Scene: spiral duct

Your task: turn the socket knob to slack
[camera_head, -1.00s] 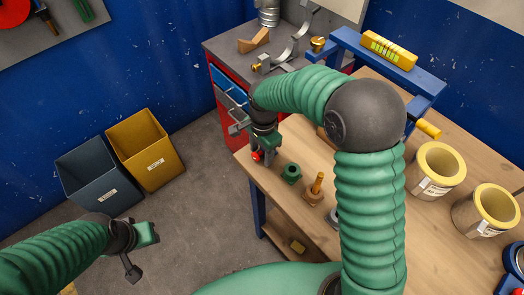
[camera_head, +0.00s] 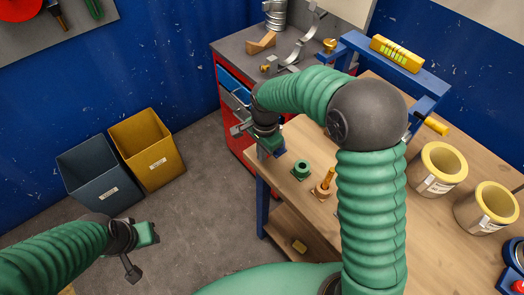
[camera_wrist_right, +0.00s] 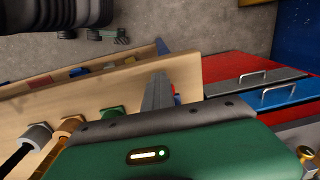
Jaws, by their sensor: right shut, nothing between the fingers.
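My right gripper (camera_head: 271,148) is at the workbench's near left corner, by its edge. Its fingers are shut with nothing between them; they also show in the wrist view (camera_wrist_right: 158,88). A small red and blue part (camera_wrist_right: 177,93) shows just beside the fingers in the wrist view, mostly hidden; I cannot tell whether it is the knob or whether they touch. A green socket (camera_head: 301,169) stands on the bench to the right of the gripper and also shows in the wrist view (camera_wrist_right: 111,113). My left gripper (camera_head: 147,233) hangs over the floor, away from the bench; its jaw is unclear.
A peg on an orange base (camera_head: 325,186) stands beside the green socket. Two yellow-rimmed rolls (camera_head: 441,170) are at the bench's right. A red cabinet with blue and grey drawers (camera_head: 228,129) is behind the gripper. A grey bin (camera_head: 95,180) and yellow bin (camera_head: 150,150) are on the floor.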

